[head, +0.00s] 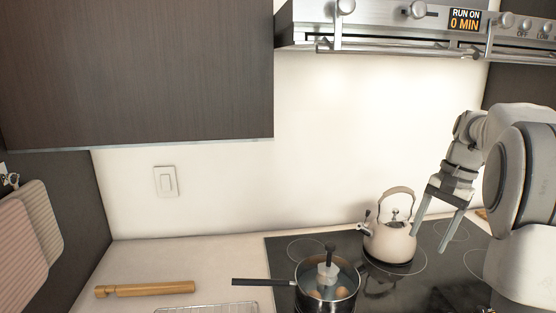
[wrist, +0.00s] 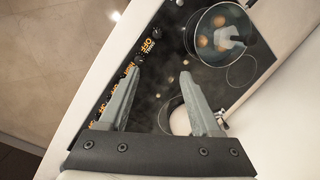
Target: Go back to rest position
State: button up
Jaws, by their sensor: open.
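My gripper (head: 437,214) is open, with nothing between its fingers. In the head view it hangs above the right part of the stove, just right of the beige kettle (head: 390,241). In the wrist view my gripper (wrist: 159,95) shows both fingers spread over the dark cooktop. The kettle (wrist: 180,118) shows there partly hidden behind the right finger. I cannot tell from these views whether a finger touches the kettle. The kettle stands upright on the black cooktop (head: 283,246).
A pot (head: 327,283) with several round brown items and a dark-handled utensil stands left of the kettle. A wooden rolling pin (head: 145,289) and a wire rack (head: 208,308) lie on the left counter. A steel unit (head: 385,38) with knobs hangs above; the wall space between is free.

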jog(key=s+a+r+n+t+h, duration=0.1)
jog(key=s+a+r+n, duration=0.15)
jog(key=s+a, duration=0.35)
jog(key=s+a+r+n+t+h, duration=0.1)
jog(key=s+a+r+n+t, duration=0.15)
jog(key=s+a, duration=0.3)
jog(key=s+a+f+n+t, duration=0.1)
jog(key=s+a+f+n, duration=0.1)
jog(key=s, duration=0.3)
jog(key=s+a+f+n+t, duration=0.1)
jog(key=s+a+f+n, duration=0.1)
jog(key=s, duration=0.4)
jog(key=a+f, duration=0.1)
jog(key=a, duration=0.1)
jog(key=shift+a+f+n, duration=0.15)
jog(key=shift+a+n, duration=0.2)
jog(key=shift+n, duration=0.05)
